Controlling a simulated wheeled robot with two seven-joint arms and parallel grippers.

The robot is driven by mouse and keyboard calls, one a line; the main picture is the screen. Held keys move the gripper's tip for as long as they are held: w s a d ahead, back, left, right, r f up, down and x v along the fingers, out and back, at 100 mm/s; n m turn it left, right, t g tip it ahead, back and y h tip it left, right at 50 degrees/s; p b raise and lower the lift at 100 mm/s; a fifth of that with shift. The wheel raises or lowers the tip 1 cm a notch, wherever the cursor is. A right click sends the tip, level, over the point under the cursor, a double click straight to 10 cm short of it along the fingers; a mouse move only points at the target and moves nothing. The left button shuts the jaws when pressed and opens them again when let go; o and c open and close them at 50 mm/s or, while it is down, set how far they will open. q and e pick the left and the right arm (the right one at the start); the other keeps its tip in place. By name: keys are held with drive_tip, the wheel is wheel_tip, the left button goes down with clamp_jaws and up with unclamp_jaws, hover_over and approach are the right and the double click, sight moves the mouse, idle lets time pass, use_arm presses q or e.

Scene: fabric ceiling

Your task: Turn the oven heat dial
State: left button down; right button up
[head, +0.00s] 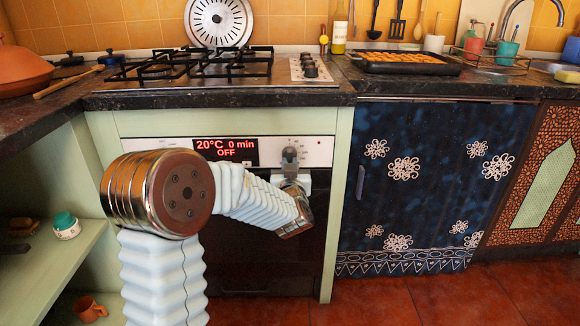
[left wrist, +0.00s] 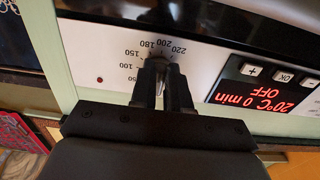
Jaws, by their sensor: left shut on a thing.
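The oven (head: 262,262) has a white control panel with a red-lit display (head: 225,151) reading "20°C 0 min OFF". The heat dial (head: 290,153) is a small grey knob on the panel, right of the display. My left arm reaches in across the oven front, and my left gripper (head: 291,168) is at the dial. In the left wrist view, the dark fingers of the left gripper (left wrist: 162,82) are shut on the dial (left wrist: 157,64), largely hiding it. Numbers such as 150, 180, 200 and 220 show around it. My right gripper is not in view.
A gas hob (head: 215,68) is set in the dark counter above the oven. A baking tray (head: 405,62) with food sits to its right. A blue patterned cabinet front (head: 430,190) stands right of the oven. Open green shelves (head: 60,262) are at the left. Red floor tiles below are clear.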

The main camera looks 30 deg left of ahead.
use_arm(q)
drive_tip(key=c, duration=1.1)
unclamp_jaws()
drive_tip(key=shift+f, duration=0.1)
drive_tip(key=shift+s+d, duration=0.1)
drive_tip(key=v, duration=1.3)
drive_tip(key=shift+s, duration=0.3)
drive_tip(key=shift+d, duration=0.1)
